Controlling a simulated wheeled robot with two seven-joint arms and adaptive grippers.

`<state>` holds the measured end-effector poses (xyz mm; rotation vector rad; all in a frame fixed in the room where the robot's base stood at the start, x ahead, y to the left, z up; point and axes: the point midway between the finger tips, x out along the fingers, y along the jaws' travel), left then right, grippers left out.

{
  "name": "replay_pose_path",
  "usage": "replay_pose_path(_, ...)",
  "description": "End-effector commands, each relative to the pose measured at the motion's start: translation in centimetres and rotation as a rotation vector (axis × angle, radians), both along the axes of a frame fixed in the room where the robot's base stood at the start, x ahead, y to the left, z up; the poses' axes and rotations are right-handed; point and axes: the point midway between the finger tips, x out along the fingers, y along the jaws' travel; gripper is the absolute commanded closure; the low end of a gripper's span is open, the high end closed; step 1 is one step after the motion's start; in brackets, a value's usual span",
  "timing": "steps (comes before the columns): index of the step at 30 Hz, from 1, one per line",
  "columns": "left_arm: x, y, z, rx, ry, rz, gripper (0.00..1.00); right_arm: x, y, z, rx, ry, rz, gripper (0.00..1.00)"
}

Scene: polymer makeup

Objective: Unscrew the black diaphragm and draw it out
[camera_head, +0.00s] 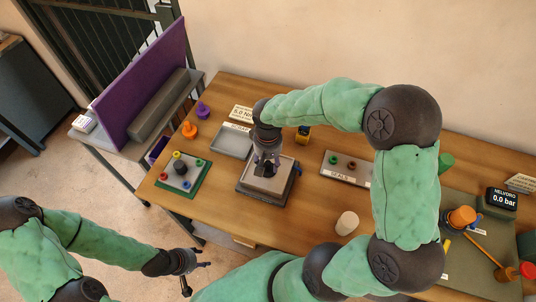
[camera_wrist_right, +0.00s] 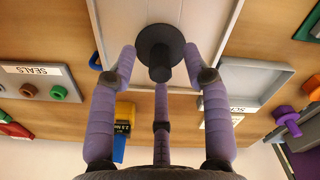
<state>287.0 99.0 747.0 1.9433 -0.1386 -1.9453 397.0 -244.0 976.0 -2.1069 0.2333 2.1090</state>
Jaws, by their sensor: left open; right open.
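The black diaphragm (camera_wrist_right: 153,35), a round disc with a stubby stem, stands on a pale plate in the right wrist view. My right gripper (camera_wrist_right: 160,62) is open, its purple fingers spread around the stem. I cannot tell whether they touch it. In the head view my right gripper (camera_head: 268,165) points down over the pale plate of a dark-edged fixture (camera_head: 252,187) and mostly hides the diaphragm. My left gripper (camera_head: 196,269) is open and empty, in front of the table's front edge at lower left.
A grey tray (camera_head: 232,142) lies behind the fixture. A green-edged board (camera_head: 187,183) with coloured knobs is at left, near orange (camera_head: 190,130) and purple (camera_head: 203,110) pieces. The SEALS tray (camera_head: 345,175) and a white cylinder (camera_head: 347,222) are at right. A yellow-blue tool (camera_head: 303,134) stands behind.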

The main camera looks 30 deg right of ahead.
Motion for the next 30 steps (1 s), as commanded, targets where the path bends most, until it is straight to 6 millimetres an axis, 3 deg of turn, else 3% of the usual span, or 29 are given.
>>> replay_pose_path(6,0.0,0.0,-0.5,0.0,0.0,0.0,0.52,0.0,0.0,-1.9,0.0,0.001,-0.001,0.51)
replay_pose_path(17,0.0,0.0,-0.5,0.0,0.0,0.0,0.52,0.0,0.0,-2.1,0.0,0.0,-0.001,0.51)
replay_pose_path(22,0.0,0.0,-0.5,0.0,0.0,0.0,0.52,0.0,0.0,-2.1,0.0,0.0,-0.001,0.99)
replay_pose_path(30,0.0,0.0,-0.4,0.0,0.0,0.0,0.52,0.0,0.0,-2.1,0.0,0.001,0.013,1.0)
